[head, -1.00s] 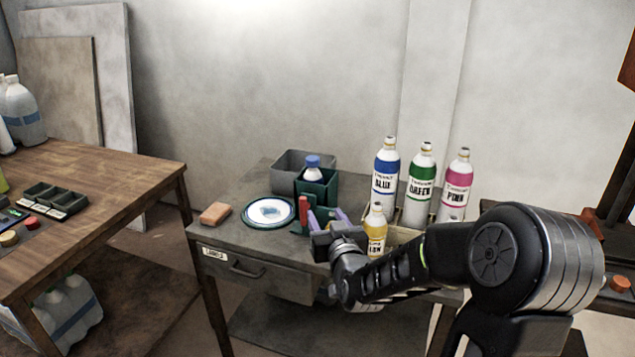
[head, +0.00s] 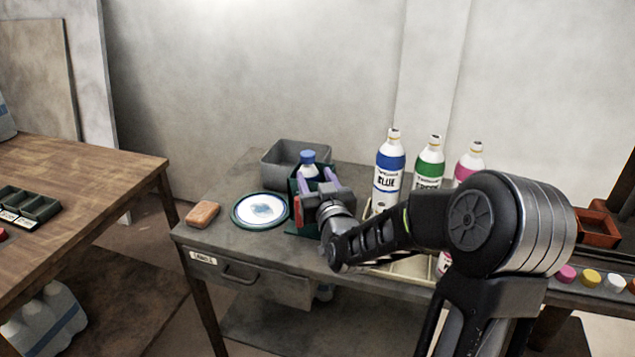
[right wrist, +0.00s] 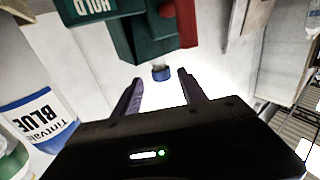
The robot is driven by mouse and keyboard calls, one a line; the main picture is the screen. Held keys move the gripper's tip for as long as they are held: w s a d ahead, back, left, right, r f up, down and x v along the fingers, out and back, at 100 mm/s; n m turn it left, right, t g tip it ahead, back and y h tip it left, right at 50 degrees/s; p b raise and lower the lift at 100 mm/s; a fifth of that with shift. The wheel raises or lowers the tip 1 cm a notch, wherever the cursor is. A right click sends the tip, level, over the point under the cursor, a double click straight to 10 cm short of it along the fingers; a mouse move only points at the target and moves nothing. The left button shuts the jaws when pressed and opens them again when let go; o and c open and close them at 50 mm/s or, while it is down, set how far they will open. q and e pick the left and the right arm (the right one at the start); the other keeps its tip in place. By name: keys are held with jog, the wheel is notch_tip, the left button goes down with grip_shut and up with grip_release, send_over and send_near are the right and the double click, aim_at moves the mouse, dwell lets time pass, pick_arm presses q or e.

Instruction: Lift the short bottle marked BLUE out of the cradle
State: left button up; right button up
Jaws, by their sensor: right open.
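A short bottle with a blue cap (head: 308,160) stands in the dark green cradle (head: 293,187) on the grey table. Its label is hidden, so I cannot read its marking. In the right wrist view, which is upside down, the blue cap (right wrist: 161,73) shows just ahead of my fingertips, below the green cradle marked HOLD (right wrist: 125,30). My right gripper (head: 315,174) is open and empty, its purple fingers close to the bottle on its near right side. In the right wrist view, my right gripper (right wrist: 160,80) has the cap lined up between its fingers. My left gripper is not in view.
A tall bottle marked BLUE (head: 389,180) stands right of the cradle, beside green (head: 430,170) and pink (head: 468,160) bottles. A grey bin (head: 285,158) is behind the cradle. A plate (head: 260,210) and a brown block (head: 203,214) lie to its left.

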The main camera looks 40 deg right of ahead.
aim_at(309, 164)
jog(key=x, duration=0.5)
jog(key=shift+w+d+p, duration=0.2)
jog(key=shift+w+p, duration=0.1)
jog(key=shift+w, duration=0.05)
jog(key=shift+c, duration=0.2)
grip_shut()
jog(key=shift+o, duration=0.2)
grip_release()
jog(key=shift+s, duration=0.1)
jog(key=v, duration=0.7)
jog(key=shift+s+a+b, duration=0.2)
jog(key=shift+s+b, duration=0.15)
jog(key=shift+b, duration=0.1)
